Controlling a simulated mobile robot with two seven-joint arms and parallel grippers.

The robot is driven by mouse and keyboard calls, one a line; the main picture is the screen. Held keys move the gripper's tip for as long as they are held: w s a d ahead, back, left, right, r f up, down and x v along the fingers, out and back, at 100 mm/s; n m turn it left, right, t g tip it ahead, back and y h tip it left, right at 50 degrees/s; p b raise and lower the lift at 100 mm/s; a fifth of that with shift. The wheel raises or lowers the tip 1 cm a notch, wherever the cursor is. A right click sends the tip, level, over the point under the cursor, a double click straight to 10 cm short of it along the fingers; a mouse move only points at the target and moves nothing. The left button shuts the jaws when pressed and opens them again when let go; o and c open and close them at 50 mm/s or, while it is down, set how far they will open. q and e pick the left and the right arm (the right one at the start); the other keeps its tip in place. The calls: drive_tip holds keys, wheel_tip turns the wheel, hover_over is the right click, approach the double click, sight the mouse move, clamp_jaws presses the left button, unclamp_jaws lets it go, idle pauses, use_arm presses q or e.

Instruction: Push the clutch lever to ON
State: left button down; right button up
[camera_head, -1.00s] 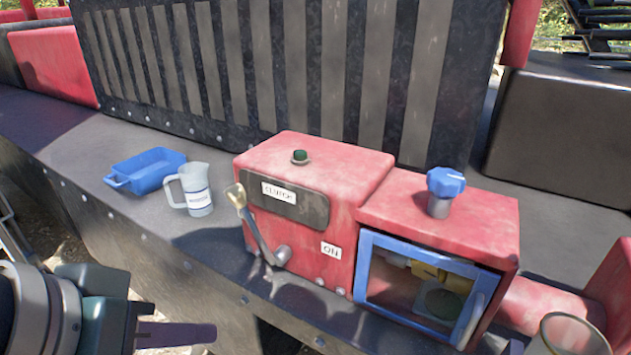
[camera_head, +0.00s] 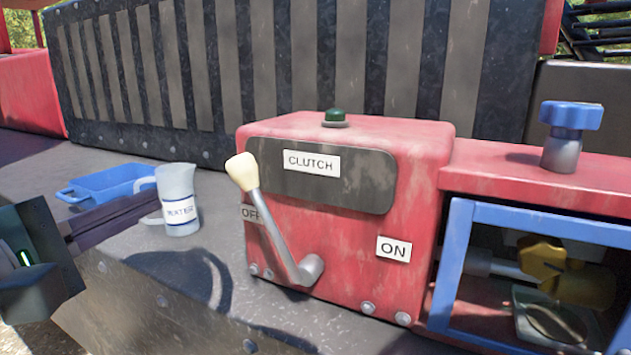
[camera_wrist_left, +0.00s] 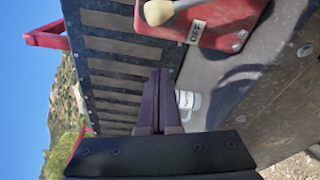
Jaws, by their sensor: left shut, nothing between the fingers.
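The clutch lever (camera_head: 264,218) is a grey bent arm with a cream knob (camera_head: 242,171), on the front of the red clutch box (camera_head: 345,270). It leans up and left, its knob above the OFF label (camera_head: 251,214). The ON label (camera_head: 393,249) is to the right of the lever's pivot. My left gripper (camera_head: 155,208) is shut and empty, left of the lever and apart from it, its tips near the white jug. In the left wrist view the shut fingers (camera_wrist_left: 157,100) point toward the slatted panel, with the lever knob (camera_wrist_left: 157,12) at the top. My right gripper is not in view.
A white measuring jug (camera_head: 178,198) and a blue tray (camera_head: 110,184) stand on the grey ledge left of the box. A blue-framed window box (camera_head: 455,265) with a blue knob (camera_head: 571,116) adjoins on the right. The space between jug and lever is clear.

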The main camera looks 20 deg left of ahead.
use_arm(q)
drive_tip(key=shift+d, duration=0.1)
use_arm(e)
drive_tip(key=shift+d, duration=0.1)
use_arm(q)
drive_tip(key=w+d+p, duration=0.3)
drive_tip(key=w+p, duration=0.1)
drive_tip(key=w, duration=0.5)
drive_tip(key=shift+r, duration=0.4)
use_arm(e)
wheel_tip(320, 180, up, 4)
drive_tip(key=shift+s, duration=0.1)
